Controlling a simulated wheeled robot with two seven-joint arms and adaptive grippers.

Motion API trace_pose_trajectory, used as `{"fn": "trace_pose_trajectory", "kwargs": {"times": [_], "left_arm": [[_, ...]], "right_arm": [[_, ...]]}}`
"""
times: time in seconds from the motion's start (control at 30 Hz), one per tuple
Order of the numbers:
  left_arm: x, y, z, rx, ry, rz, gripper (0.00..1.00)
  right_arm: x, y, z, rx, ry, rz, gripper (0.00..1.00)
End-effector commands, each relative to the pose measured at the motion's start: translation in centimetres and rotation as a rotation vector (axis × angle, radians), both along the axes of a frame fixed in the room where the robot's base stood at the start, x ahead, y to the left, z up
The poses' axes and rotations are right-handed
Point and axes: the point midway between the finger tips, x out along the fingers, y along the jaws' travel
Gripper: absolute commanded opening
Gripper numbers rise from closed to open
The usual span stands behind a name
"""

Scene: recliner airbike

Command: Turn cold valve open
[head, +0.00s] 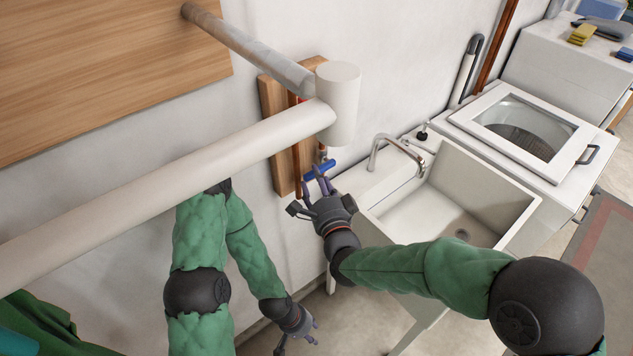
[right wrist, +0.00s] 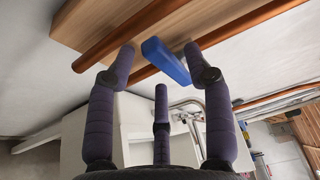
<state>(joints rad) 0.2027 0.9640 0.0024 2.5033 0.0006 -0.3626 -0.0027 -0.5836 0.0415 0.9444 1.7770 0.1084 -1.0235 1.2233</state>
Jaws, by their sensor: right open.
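The blue valve handle (head: 320,168) sits on a copper pipe in front of a wooden board (head: 283,150) on the wall, left of the sink. My right gripper (head: 318,182) is open and close to the handle. In the right wrist view the blue handle (right wrist: 166,61) shows between the tips of the two outer fingers, with a third finger below. I see no grip on it; whether a finger touches it I cannot tell. My left gripper (head: 297,342) hangs low near the floor, with its fingers apart and nothing visible in them.
A thick white pipe (head: 180,185) crosses above the valve and joins a white cylinder (head: 338,100). A white sink (head: 450,205) with a metal faucet (head: 397,148) stands right of the valve. A washing machine (head: 520,125) is beyond it. Copper pipes (right wrist: 200,55) flank the handle.

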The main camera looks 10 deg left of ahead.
Motion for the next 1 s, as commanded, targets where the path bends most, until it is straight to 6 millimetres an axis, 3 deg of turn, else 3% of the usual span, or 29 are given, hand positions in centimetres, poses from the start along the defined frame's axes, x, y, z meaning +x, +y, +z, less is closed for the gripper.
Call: {"fn": "trace_pose_trajectory", "kwargs": {"times": [0.37, 0.57, 1.0], "left_arm": [[0.01, 0.0, -0.06, 0.0, 0.0, 0.0, 0.4], [0.01, 0.0, -0.06, 0.0, 0.0, 0.0, 0.4], [0.01, 0.0, -0.1, 0.0, 0.0, 0.0, 0.4]], "right_arm": [[0.52, 0.27, 0.03, 0.0, -0.001, 0.0, 0.52], [0.51, 0.26, 0.03, 0.0, 0.0, 0.0, 0.0], [0.5, 0.3, 0.45, 0.032, 0.037, 0.0, 0.0]]}}
